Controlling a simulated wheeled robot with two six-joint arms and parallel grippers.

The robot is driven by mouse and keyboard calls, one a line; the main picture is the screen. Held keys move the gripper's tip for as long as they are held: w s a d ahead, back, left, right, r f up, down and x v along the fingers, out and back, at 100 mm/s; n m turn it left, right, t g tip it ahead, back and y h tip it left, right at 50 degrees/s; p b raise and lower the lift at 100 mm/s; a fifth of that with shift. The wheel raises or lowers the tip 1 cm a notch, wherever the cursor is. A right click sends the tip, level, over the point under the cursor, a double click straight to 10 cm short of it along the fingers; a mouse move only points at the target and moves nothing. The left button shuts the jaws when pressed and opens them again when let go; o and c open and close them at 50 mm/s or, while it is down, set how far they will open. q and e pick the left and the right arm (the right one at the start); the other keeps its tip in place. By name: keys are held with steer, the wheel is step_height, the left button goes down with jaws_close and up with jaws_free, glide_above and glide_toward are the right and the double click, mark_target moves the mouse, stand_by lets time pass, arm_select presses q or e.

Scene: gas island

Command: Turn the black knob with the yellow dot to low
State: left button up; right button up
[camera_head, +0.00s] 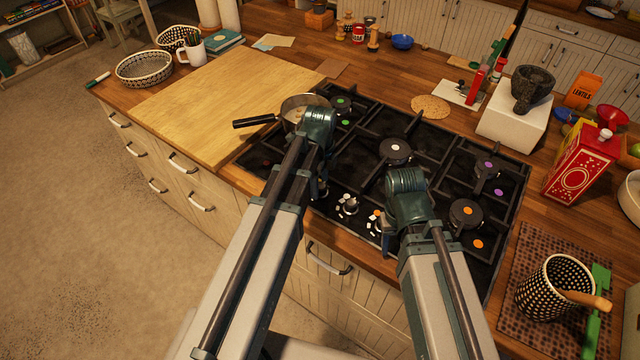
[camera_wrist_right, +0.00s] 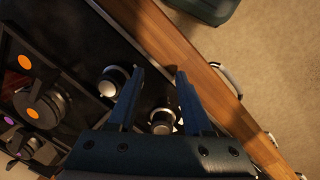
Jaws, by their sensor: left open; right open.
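Knobs stand along the front edge of the black cooktop (camera_head: 450,150). One knob (camera_head: 347,205) has white marks around it, and another (camera_head: 375,222) has orange and white marks beside it. I cannot make out a yellow dot on either. My left gripper (camera_head: 319,188) is open near the front edge, left of these knobs, partly hidden by its arm. My right gripper (camera_head: 386,240) is open and empty at the front edge, right of them. In the right wrist view, its fingers (camera_wrist_right: 160,73) are apart; one silver-topped knob (camera_wrist_right: 162,121) shows between them and another (camera_wrist_right: 114,78) beside the left finger.
Burners and grates rise from the cooktop. A red box (camera_head: 582,165) and dotted cup (camera_head: 548,290) stand right. The wooden front edge (camera_wrist_right: 195,70) is bare.

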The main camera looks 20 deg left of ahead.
arm_select(q)
jaws_close()
